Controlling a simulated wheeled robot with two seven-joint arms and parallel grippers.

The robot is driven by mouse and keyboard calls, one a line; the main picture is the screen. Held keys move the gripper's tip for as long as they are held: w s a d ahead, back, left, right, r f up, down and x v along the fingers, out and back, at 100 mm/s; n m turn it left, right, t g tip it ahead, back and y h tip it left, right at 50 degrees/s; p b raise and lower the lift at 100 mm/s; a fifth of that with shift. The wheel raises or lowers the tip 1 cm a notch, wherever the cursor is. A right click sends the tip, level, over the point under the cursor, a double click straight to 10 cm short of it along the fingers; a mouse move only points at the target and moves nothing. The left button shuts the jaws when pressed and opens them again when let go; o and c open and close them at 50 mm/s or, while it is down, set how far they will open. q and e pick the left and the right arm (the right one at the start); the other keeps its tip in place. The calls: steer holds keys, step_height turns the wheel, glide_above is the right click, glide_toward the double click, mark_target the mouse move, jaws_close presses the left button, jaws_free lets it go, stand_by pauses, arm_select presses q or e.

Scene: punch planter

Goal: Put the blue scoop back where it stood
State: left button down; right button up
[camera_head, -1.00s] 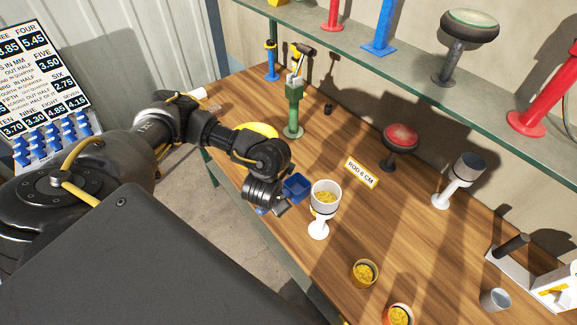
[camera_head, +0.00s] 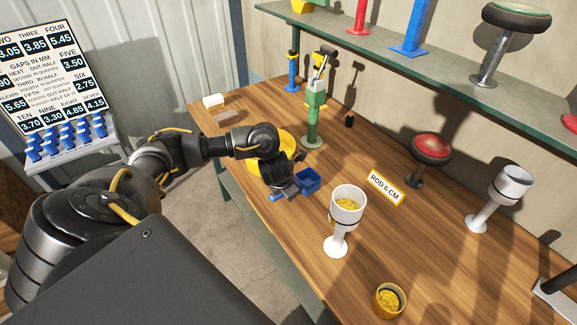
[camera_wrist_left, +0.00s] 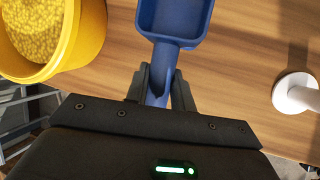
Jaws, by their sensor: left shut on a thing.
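The blue scoop (camera_head: 308,181) is held by my left gripper (camera_head: 292,190), which is shut on its handle. In the left wrist view the scoop (camera_wrist_left: 178,18) points away from the fingers (camera_wrist_left: 160,88), and the visible part of its bowl looks empty. The scoop is over the wooden table, beside a yellow tub (camera_head: 285,150) of yellow grains. The tub also shows at the upper left of the left wrist view (camera_wrist_left: 88,38). From these views I cannot tell whether the scoop touches the table. My right gripper is not in view.
A white stand with a cup of yellow grains (camera_head: 338,240) is right of the scoop. A green hand press (camera_head: 313,125) stands behind. A small yellow-grain cup (camera_head: 388,300), a "ROD 6 CM" sign (camera_head: 385,188) and a red-topped stand (camera_head: 430,152) are further right. Bare table lies between.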

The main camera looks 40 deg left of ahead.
arm_select(q)
steer(key=shift+w+a+f, duration=0.1)
steer(key=shift+f, duration=0.2)
steer(key=shift+s+x, duration=0.25)
steer(key=shift+x, duration=0.85)
steer(key=shift+a+f, duration=0.15)
steer(key=shift+f, duration=0.5)
steer(key=c, duration=1.2)
jaws_free()
steer(key=shift+f, duration=0.15)
